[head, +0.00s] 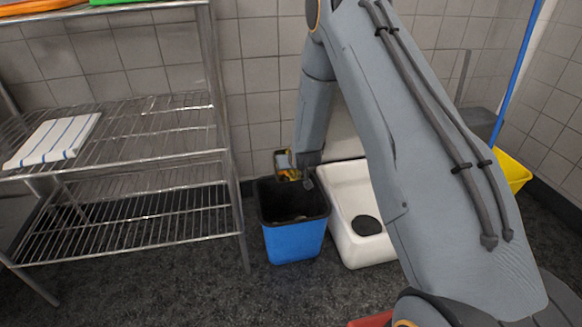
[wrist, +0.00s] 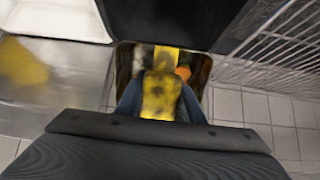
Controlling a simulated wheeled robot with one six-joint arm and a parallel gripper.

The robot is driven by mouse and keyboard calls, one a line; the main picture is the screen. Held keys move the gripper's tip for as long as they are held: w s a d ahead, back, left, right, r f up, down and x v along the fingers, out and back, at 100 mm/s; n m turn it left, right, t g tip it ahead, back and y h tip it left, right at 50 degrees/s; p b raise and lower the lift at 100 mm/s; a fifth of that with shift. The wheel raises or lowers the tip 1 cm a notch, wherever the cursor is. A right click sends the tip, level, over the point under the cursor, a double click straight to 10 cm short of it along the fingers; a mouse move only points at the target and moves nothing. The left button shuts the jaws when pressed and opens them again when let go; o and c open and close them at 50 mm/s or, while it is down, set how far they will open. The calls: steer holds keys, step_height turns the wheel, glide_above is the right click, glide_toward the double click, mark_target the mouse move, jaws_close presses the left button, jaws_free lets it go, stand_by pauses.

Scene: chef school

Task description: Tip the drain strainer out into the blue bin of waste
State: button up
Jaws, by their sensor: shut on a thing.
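The blue bin (head: 294,243) stands on the dark floor left of a white basin in the head view. Its black rim is open and there is some waste at the bottom. My gripper (head: 303,171) is shut on the small square strainer (head: 281,160), just above the bin's back rim. The strainer appears tilted on its side, with yellow and orange bits showing at it. In the wrist view a yellow part (wrist: 160,95) lies between my fingers, with an orange bit beyond it. That view is blurred, so the strainer's contents are unclear.
A wire shelf rack (head: 130,175) stands close on the left, with a striped cloth (head: 54,140) on it. The white basin (head: 345,190) with a dark round patch is right of the bin. A yellow bucket (head: 513,171) is farther right. Tiled wall stands behind.

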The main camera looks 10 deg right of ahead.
steer(key=t+b, duration=0.1)
steer(key=b, duration=0.1)
steer(key=f+t+b, duration=0.1)
steer(key=t+b, duration=0.1)
steer(key=shift+t, duration=0.3)
steer(key=t+b, duration=0.4)
steer(key=b, duration=0.2)
steer(key=shift+f+b, duration=0.15)
steer(key=shift+b, duration=0.15)
steer(key=t+b, duration=0.2)
steer(key=b, duration=0.1)
steer(key=shift+t, duration=0.3)
steer(key=shift+r+t+b, duration=0.2)
steer(key=shift+t+b, duration=0.7)
steer(key=shift+b, duration=0.05)
